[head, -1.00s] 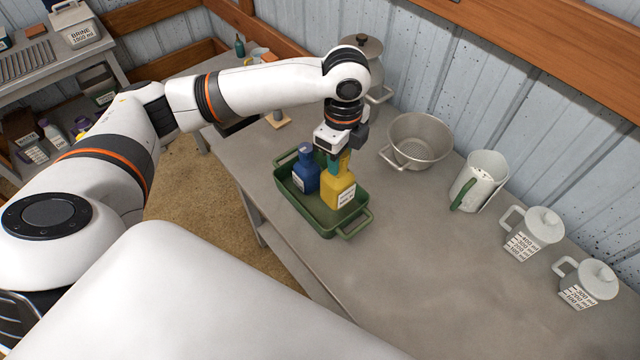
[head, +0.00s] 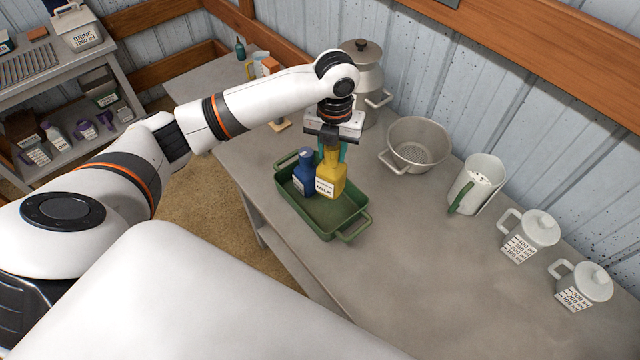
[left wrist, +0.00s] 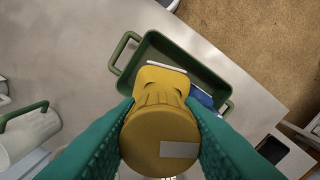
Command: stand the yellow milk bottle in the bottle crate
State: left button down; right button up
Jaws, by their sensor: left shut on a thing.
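The yellow milk bottle (head: 331,174), with a white label reading MILK, is in my left gripper (head: 333,153). The teal fingers are shut around its upper part. It is roughly upright over the back part of a green two-handled crate (head: 345,222), beside the blue bottle (head: 304,172) that stands there. I cannot tell whether its base touches the crate floor. The left wrist view shows the yellow cap (left wrist: 160,135) between the fingers, with the green crate (left wrist: 128,50) beyond and part of the blue bottle (left wrist: 203,97). My right gripper is out of view.
A metal colander (head: 416,145), a white pitcher with a green handle (head: 478,185) and two lidded white jugs (head: 530,236) stand to the right. A lidded metal pot (head: 368,85) is behind my gripper. The front part of the crate is empty, and the table front is clear.

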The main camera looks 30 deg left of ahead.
aim_at(328, 176)
pick_arm(q)
jog(key=m, duration=0.1)
jog(key=a+m, duration=0.1)
jog(key=m, duration=0.1)
jog(key=shift+w+f+m, duration=0.2)
jog(key=shift+f+m, duration=0.1)
jog(key=shift+f, duration=0.1)
jog(key=shift+a+f, duration=0.1)
jog(key=shift+f, duration=0.1)
notch_tip(328, 176, down, 8)
jog(key=shift+f+p, duration=0.2)
jog(key=shift+p, duration=0.9)
jog(key=shift+f, duration=0.85)
jog(key=c, duration=1)
grip_release()
jog(key=shift+r, duration=0.1)
